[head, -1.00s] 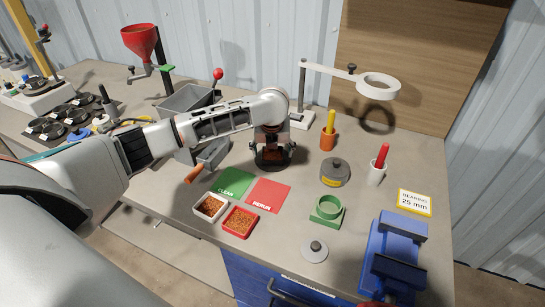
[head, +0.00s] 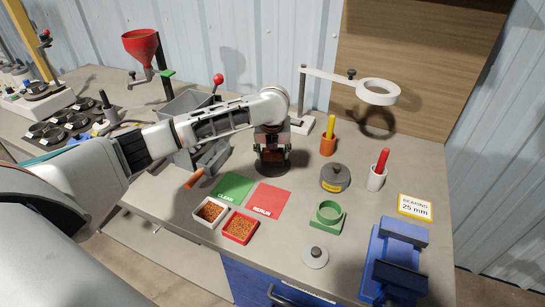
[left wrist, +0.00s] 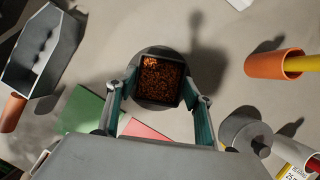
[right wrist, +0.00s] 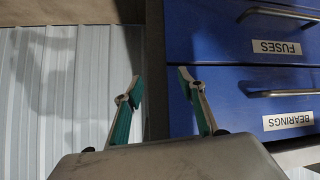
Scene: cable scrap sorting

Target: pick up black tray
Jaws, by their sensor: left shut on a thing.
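The black tray (left wrist: 160,82) is a small dark square tray filled with orange-brown granules, seen from above in the left wrist view. My left gripper (left wrist: 160,88) has one finger on each side of it and is shut on it. In the head view the left gripper (head: 272,148) points down, mostly covering the tray. A dark round base (head: 272,167) is directly below; I cannot tell whether the tray still touches it. My right gripper (right wrist: 160,78) is open and empty in front of blue drawers, and is out of the head view.
A green mat (head: 233,187) and a red mat (head: 268,198) lie in front, with a white tray (head: 196,215) and a red tray (head: 226,235) of granules nearer. A grey scoop (head: 212,160) is left; an orange cup (head: 328,146) and grey weight (head: 335,178) are right.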

